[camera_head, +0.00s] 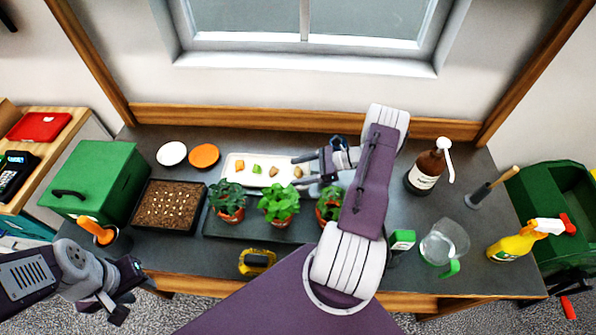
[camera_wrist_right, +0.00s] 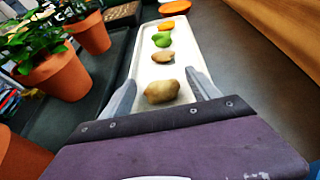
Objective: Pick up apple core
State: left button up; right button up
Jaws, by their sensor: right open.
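A white tray (camera_head: 233,178) holds a row of food scraps; it also shows in the right wrist view (camera_wrist_right: 185,72). The nearest scrap, a lumpy tan-brown piece (camera_wrist_right: 161,91), may be the apple core, but I cannot tell for sure. It lies between the spread fingertips of my right gripper (camera_wrist_right: 166,90), which is open, and it shows in the head view (camera_head: 298,172). Beyond it lie a flatter brown piece (camera_wrist_right: 162,56), a green piece (camera_wrist_right: 162,40) and an orange piece (camera_wrist_right: 166,25). My left gripper (camera_head: 122,294) is empty at the front left, away from the tray.
Potted plants (camera_head: 279,202) stand in front of the tray, close beside my right gripper. A seed tray (camera_head: 169,229) and green box (camera_head: 95,180) are to the left. A brown bottle (camera_head: 426,170), glass jug (camera_head: 442,243) and yellow spray bottle (camera_head: 512,245) stand to the right.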

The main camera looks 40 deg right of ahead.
aim_at(300, 170)
jog(key=c, duration=1.4)
jog(key=shift+d+r, duration=0.1)
jog(key=shift+r, duration=1.85)
jog(key=d+r+b, duration=0.1)
jog(key=d+r, duration=0.1)
jog(key=d, duration=0.1)
jog(key=s+d+r+b, duration=0.1)
jog(key=d+r, duration=0.2)
jog(key=d, duration=0.1)
jog(key=s+d+r+b, duration=0.1)
jog(key=d+r, duration=0.1)
jog(key=d, duration=0.2)
jog(key=shift+s+d+r, duration=0.15)
jog(key=shift+s+d, duration=0.05)
jog(key=shift+s, duration=0.05)
